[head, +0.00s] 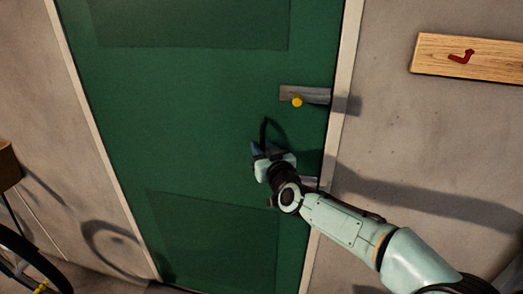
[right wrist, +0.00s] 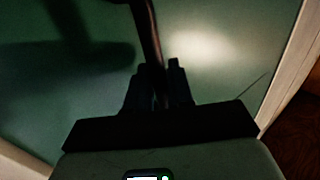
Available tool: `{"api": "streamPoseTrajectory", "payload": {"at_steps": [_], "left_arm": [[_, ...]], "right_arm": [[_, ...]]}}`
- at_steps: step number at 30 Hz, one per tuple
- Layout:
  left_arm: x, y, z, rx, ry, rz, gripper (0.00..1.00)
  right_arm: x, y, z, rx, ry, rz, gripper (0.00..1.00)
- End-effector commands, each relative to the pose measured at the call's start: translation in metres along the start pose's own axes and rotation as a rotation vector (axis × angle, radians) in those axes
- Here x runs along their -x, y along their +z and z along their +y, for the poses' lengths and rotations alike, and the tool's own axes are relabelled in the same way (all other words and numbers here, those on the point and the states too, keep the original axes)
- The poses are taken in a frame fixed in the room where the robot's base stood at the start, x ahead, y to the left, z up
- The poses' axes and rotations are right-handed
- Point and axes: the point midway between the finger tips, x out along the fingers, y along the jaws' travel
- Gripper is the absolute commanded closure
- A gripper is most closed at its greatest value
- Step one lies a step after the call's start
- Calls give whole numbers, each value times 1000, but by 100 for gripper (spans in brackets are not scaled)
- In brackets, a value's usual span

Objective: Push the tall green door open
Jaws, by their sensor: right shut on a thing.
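The tall green door (head: 200,110) fills the middle of the head view, inside a pale frame (head: 340,100). I cannot tell whether it stands slightly ajar. A grey metal latch plate (head: 316,95) with a yellow knob (head: 297,101) sits near its right edge. My right gripper (head: 258,150) is in front of the door, below and left of the plate. It is shut on a dark curved rod (head: 263,132), which points up from the fingers. In the right wrist view the rod (right wrist: 148,35) rises from between the fingertips (right wrist: 160,82). My left gripper is not in view.
A grey wall (head: 440,130) stands right of the frame, with a wooden board (head: 470,57) bearing a red mark. At the left are a brown box-like thing (head: 8,165) and a dark curved tube (head: 25,248). The floor is barely visible.

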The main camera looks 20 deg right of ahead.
Motion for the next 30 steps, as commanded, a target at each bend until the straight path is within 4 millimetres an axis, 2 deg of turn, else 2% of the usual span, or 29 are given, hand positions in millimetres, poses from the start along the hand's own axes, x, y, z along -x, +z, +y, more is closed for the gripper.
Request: {"api": "streamPoseTrajectory", "payload": {"at_steps": [7, 17, 23, 30], "left_arm": [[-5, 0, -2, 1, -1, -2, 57], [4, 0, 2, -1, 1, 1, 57], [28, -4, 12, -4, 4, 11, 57], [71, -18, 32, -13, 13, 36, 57]], "right_arm": [[-42, -4, 30, -4, 0, 13, 100], [-95, -8, 58, 2, -13, 12, 100], [-130, -7, 73, 5, -17, 5, 100], [-166, -8, 90, 6, -16, 2, 100]]}}
